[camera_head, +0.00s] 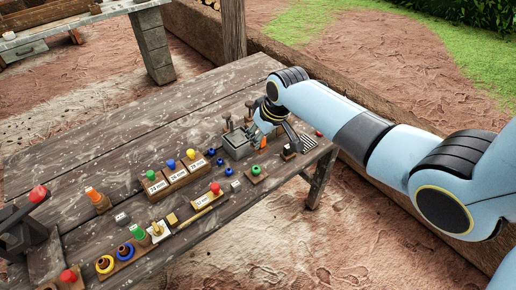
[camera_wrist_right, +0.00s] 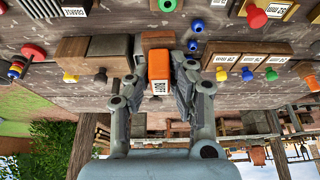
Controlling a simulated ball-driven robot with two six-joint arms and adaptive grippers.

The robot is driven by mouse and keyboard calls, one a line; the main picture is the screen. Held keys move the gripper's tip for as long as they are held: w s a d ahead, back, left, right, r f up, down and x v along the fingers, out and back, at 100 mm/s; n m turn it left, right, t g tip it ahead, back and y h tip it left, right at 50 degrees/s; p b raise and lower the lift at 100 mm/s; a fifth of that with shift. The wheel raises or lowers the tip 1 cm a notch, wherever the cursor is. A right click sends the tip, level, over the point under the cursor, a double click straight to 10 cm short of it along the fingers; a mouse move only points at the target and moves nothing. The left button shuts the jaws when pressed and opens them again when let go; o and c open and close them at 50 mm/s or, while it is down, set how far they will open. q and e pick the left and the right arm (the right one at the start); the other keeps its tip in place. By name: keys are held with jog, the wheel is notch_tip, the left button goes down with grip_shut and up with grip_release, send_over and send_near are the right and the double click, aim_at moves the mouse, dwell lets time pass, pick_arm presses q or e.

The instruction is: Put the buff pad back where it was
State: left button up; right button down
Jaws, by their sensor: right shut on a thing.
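My right gripper (camera_wrist_right: 158,85) is shut on an orange block with a small white label, which I take to be the buff pad (camera_wrist_right: 158,66); the label's print is too small to read surely. In the head view my right gripper (camera_head: 277,136) is low over the far right end of the table, and a bit of the orange pad (camera_head: 263,143) shows beside the grey metal box (camera_head: 237,144). A brown wooden block (camera_wrist_right: 158,40) lies right behind the pad in the wrist view; I cannot tell whether they touch. My left gripper is not in view.
A wooden rack (camera_head: 176,178) with green, blue and yellow knobs stands mid-table. Another orange-topped block (camera_head: 98,199) stands at the left. The table's back left is clear.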

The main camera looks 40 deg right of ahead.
jog(key=shift+m, duration=0.3)
jog(key=r, duration=0.1)
jog(key=r+m, duration=0.1)
jog(key=shift+w+r+m+h, duration=0.3)
jog(key=shift+w+h, duration=0.05)
jog(key=shift+h, duration=0.05)
jog(key=s+d+f+m+h+b, duration=0.1)
jog(key=s+d+f+m+b, duration=0.25)
jog(key=s+d+b, duration=0.8)
jog(key=shift+n, duration=0.35)
jog(key=w+a+f, duration=0.1)
jog(key=w+f, duration=0.1)
jog(key=w, duration=0.1)
jog(key=w+a+f+b, duration=0.1)
jog(key=w+a+f, duration=0.1)
jog(key=w, duration=0.2)
jog(key=w+a+f, duration=0.2)
jog(key=w, duration=0.1)
jog(key=shift+w+a+f+b, duration=0.15)
jog(key=shift+w+f+b, duration=0.15)
jog(key=shift+b, duration=0.1)
jog(key=shift+w+f, duration=0.1)
jog(key=shift+f, duration=1.95)
